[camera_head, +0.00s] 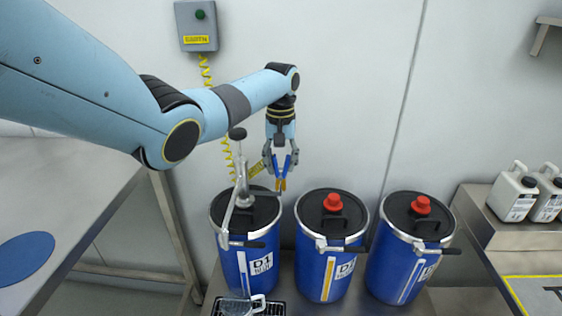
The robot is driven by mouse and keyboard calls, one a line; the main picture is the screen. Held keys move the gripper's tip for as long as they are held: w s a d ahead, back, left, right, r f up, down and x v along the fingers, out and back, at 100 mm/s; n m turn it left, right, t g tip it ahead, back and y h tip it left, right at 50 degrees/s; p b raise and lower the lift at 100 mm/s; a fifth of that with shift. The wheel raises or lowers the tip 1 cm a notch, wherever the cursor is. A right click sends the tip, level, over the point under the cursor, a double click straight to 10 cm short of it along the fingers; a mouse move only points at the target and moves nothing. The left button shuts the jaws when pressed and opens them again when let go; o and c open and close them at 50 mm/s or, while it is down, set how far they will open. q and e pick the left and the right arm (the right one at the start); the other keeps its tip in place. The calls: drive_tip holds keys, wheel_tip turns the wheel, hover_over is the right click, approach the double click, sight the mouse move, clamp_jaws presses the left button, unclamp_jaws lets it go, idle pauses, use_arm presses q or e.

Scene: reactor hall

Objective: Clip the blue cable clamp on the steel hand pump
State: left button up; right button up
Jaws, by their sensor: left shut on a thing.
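My left gripper (281,168) points down just right of the hand pump, above the gap between the left and middle drums. It is shut on the blue cable clamp (281,184), which shows blue with orange at its lower end. The steel hand pump (243,185) stands upright in the lid of the left blue drum (233,272), with a dark knob on top and a spout down the front. The clamp is close to the pump's right side in the picture; I cannot tell whether they touch. My right gripper is not in view.
A yellow coiled cable (206,75) hangs from a grey wall box (197,27) behind the pump. Two blue drums with red caps, middle (326,270) and right (396,268), stand beside. A drip tray (275,308) with a clear jug (238,306) is in front. A steel table (75,205) is left.

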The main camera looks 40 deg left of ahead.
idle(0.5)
use_arm(q)
drive_tip(key=shift+p, duration=0.3)
drive_tip(key=shift+f+b, duration=0.3)
drive_tip(key=shift+f, duration=0.25)
idle(0.6)
drive_tip(key=o, duration=1.1)
drive_tip(key=shift+c, duration=0.2)
wheel_tip(320, 180, up, 12)
drive_tip(key=shift+f, duration=0.1)
idle(0.4)
